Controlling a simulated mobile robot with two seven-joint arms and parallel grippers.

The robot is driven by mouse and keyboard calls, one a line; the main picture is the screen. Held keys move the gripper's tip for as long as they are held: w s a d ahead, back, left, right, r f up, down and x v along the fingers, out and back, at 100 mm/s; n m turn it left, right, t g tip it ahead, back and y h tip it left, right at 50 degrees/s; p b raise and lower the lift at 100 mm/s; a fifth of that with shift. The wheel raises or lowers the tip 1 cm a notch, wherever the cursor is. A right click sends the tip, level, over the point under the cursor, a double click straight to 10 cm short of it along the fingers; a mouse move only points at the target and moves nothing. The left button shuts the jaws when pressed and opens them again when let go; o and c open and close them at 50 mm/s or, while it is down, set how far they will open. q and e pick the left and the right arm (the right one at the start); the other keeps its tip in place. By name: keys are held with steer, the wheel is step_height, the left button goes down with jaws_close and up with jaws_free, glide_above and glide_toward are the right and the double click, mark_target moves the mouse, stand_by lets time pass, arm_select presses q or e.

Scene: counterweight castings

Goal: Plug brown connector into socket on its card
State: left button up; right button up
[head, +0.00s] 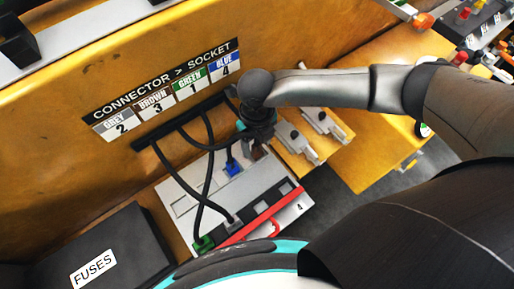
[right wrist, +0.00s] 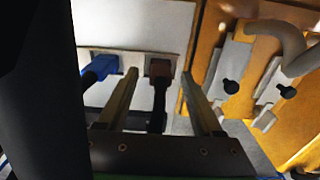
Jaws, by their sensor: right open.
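The brown connector (right wrist: 160,68) is at the right end of the white socket panel (right wrist: 125,38) in the right wrist view, with its dark cable towards me. It shows as a small brown patch below my right gripper in the head view (head: 258,152). My right gripper (right wrist: 159,80) is open, its two fingers on either side of the brown connector, with gaps visible. Whether the connector is seated in a socket cannot be told. The card (head: 165,92) above lists BROWN with 3. My left gripper is not in view.
A blue connector (head: 233,167) is just left of my right gripper. A green connector (head: 204,243) and a grey one (head: 232,223) are lower on the panel, with black cables across it. Grey clamps (head: 297,142) stand to the right; a FUSES box (head: 105,250) is lower left.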

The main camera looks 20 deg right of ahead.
steer(key=shift+f, duration=0.2)
jaws_close()
stand_by(0.5)
